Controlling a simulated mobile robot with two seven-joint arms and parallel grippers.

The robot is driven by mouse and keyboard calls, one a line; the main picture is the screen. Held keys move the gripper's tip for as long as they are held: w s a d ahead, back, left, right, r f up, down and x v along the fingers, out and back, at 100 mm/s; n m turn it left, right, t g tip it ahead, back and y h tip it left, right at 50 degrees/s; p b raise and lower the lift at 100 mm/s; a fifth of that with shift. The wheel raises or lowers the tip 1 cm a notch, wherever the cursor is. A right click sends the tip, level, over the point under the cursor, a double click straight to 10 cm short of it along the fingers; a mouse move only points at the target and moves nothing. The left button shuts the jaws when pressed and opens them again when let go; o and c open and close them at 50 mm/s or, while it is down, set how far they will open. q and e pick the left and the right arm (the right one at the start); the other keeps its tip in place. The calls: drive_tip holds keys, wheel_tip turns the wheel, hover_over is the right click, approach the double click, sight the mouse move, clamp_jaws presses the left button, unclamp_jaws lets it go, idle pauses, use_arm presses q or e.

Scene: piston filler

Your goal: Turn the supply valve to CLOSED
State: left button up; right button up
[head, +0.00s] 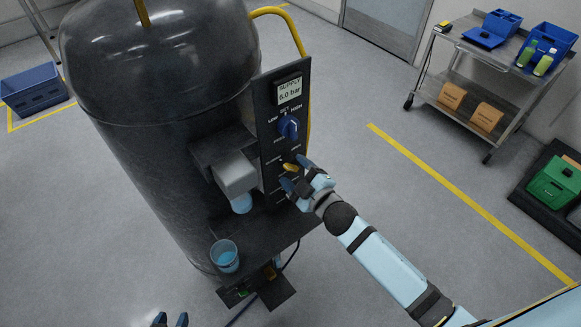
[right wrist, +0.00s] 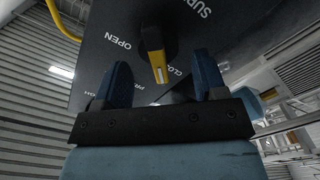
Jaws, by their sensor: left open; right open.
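The supply valve's yellow handle (head: 290,167) is on the lower part of the dark control panel (head: 270,160). My right gripper (head: 300,172) is at the panel, right at the handle. In the right wrist view, the handle (right wrist: 156,58) shows between the two blue fingers, with gaps on both sides; the gripper is open. The OPEN label (right wrist: 118,40) is left of the handle. The CLOSED label (right wrist: 174,70) is partly hidden beside the handle's tip. My left gripper (head: 170,319) is at the bottom edge of the head view, open and empty, away from the panel.
A blue knob (head: 288,127) and a display reading 6.0 bar (head: 290,90) sit above the valve. A large dark tank (head: 160,140) stands behind. A cup with blue liquid (head: 225,257) is on the ledge. A cart (head: 470,75) is far right.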

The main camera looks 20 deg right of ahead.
drive_tip(key=b+v, duration=0.2)
drive_tip(key=v, duration=0.9)
drive_tip(key=shift+s, duration=0.25)
drive_tip(key=shift+r, duration=0.1)
